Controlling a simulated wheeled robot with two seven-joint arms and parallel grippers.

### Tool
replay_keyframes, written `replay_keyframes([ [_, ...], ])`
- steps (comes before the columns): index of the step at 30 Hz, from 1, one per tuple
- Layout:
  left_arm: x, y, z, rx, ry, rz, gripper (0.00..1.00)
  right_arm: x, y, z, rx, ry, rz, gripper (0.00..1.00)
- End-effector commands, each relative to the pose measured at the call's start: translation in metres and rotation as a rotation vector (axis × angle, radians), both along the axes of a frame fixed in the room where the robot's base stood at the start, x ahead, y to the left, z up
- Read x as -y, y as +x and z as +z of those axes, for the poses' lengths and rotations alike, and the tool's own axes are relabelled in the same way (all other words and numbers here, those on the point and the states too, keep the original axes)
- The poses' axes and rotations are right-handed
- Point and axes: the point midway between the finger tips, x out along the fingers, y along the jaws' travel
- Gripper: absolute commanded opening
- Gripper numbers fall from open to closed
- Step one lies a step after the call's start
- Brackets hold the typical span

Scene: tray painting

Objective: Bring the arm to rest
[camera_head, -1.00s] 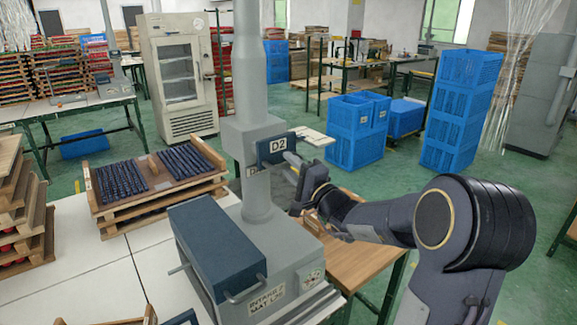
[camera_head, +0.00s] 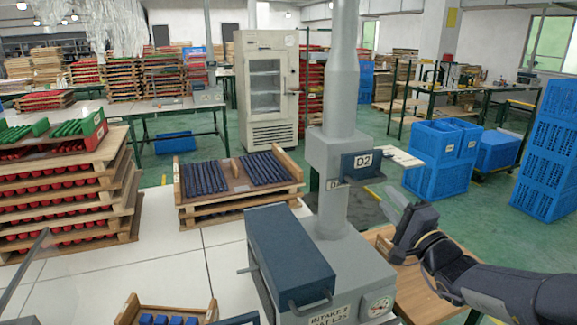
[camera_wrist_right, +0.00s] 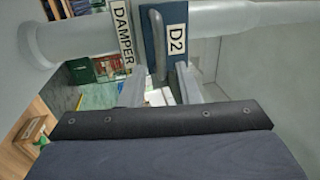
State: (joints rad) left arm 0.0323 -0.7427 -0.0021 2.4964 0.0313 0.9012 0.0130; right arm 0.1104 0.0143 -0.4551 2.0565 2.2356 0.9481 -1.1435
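My right gripper (camera_head: 394,197) is in the head view, to the right of the grey column and a little below the blue D2 damper plate (camera_head: 362,164). In the right wrist view its two grey fingers (camera_wrist_right: 161,72) are apart with nothing held between them. The D2 plate (camera_wrist_right: 166,42) and its grey handle (camera_wrist_right: 157,44) stand beyond the fingertips, apart from them. My right arm (camera_head: 500,282) comes in from the lower right. My left gripper is not in view.
The grey intake machine (camera_head: 350,275) with its dark blue box (camera_head: 290,255) stands left of my right arm. A wooden table (camera_head: 425,290) lies under the gripper. Stacked wooden trays (camera_head: 190,222) stand on the white table. Blue crates (camera_head: 437,150) stand on the green floor behind.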

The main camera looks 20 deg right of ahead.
Motion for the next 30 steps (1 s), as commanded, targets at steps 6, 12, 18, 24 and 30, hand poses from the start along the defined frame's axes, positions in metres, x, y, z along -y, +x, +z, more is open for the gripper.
replay_keyframes([
  [6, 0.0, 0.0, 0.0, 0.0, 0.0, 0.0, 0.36, -0.04, -0.014, 0.006, -0.015, -0.032, 0.141, 0.29],
  [12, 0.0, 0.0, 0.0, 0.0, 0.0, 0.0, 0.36, -0.15, -0.08, -0.002, -0.128, -0.194, 0.533, 0.29],
  [18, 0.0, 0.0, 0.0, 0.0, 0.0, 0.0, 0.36, -0.219, -0.168, -0.055, -0.353, -0.5, 0.817, 0.29],
  [24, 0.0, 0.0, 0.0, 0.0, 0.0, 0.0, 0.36, -0.218, -0.234, -0.12, -0.608, -0.869, 0.868, 0.29],
  [30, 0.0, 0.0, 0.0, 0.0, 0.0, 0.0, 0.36, -0.192, -0.259, -0.151, -0.757, -1.105, 0.787, 0.29],
])
